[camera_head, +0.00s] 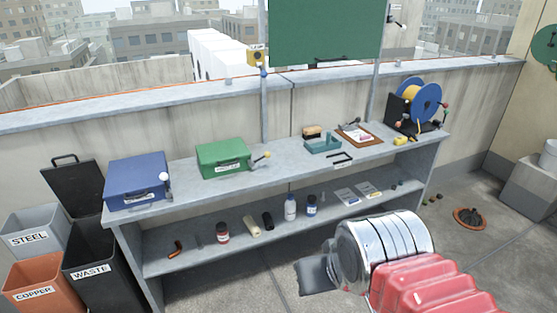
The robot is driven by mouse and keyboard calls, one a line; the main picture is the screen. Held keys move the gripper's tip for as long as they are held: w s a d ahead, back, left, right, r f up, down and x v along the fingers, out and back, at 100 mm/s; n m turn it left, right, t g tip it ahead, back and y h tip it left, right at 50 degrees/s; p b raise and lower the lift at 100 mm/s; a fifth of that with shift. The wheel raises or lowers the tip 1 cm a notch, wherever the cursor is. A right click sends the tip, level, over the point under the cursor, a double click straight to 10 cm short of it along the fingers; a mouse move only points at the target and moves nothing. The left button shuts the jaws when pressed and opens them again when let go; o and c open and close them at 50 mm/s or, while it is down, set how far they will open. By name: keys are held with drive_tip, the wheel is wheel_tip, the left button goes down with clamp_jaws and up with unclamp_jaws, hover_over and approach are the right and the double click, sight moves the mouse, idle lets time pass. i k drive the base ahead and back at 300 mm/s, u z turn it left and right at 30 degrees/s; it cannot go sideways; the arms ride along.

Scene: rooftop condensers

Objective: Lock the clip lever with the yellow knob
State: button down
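A green box (223,158) with a white label sits on the bench top, left of the middle. A short lever with a yellow knob (267,155) sticks out at its right side, slanting up to the right. I cannot tell from here whether the clip is locked. A blue box (136,180) to its left has a similar lever with a white knob (163,177). The dark grey end of my gripper (318,276) shows at the lower middle, in front of the bench and apart from both levers. Its fingers cannot be made out separately.
The grey bench (290,168) has a lower shelf with bottles and small parts. A teal tray (323,143), a clipboard (359,134) and a blue cable reel (425,102) stand to the right. Bins, including the copper bin (42,283), stand at the left. Bench top between green box and tray is mostly clear.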

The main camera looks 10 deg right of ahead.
sight(267, 154)
drive_tip(key=z, duration=0.55)
drive_tip(key=i, duration=1.85)
drive_tip(key=u, duration=0.75)
drive_tip(key=i, duration=0.4)
drive_tip(key=u, duration=0.15)
